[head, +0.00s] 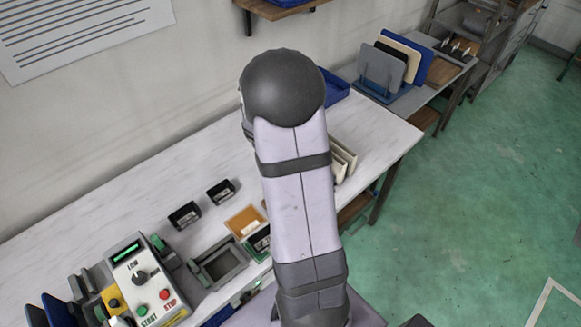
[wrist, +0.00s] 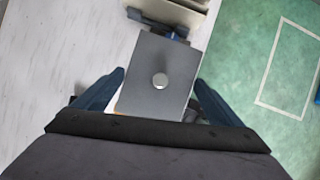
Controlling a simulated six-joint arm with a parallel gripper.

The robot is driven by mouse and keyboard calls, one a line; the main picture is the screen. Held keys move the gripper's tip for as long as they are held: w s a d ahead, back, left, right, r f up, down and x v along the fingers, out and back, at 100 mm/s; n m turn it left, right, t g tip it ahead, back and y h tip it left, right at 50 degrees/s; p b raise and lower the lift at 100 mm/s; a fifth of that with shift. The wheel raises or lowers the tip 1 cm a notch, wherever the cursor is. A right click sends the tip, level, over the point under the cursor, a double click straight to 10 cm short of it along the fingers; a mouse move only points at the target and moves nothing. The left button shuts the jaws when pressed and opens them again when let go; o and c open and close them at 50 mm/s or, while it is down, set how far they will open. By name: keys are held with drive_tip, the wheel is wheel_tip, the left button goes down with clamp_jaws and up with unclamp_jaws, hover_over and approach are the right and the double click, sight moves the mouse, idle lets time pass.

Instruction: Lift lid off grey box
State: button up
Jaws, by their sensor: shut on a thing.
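In the head view my arm hides the gripper and the lid.
Cream upright panels (head: 343,158) stand on the white bench (head: 385,140) behind my arm. Left of it are small black bins (head: 185,214), an orange tray (head: 244,221), a grey frame (head: 219,264) and a control box (head: 143,279). Green floor lies right.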

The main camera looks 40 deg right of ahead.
drive_tip(key=shift+r+p, duration=0.95)
drive_tip(key=shift+r, duration=0.05)
drive_tip(key=shift+w+d+f+b, duration=0.2)
drive_tip(key=shift+w+f+b, duration=0.1)
drive_tip(key=shift+w+b, duration=0.15)
drive_tip(key=shift+w+a+f+b, duration=0.1)
drive_tip(key=shift+w+f+b, duration=1.15)
drive_tip(key=shift+w+b, duration=1.3)
drive_tip(key=shift+w+f+b, duration=1.2)
drive_tip(key=shift+w+b, duration=0.85)
drive_tip(key=shift+w, duration=1.05)
drive_tip(key=shift+w+a+f+b, duration=0.1)
drive_tip(key=shift+w+f+b, duration=1.15)
drive_tip(key=shift+w+b, duration=1.3)
drive_tip(key=shift+w+f+p, duration=0.15)
drive_tip(key=shift+f+p, duration=0.5)
drive_tip(key=shift+f, duration=1.85)
drive_tip(key=shift+w+f+p, duration=0.1)
drive_tip(key=shift+f+p, duration=0.5)
drive_tip(key=shift+f, duration=1.85)
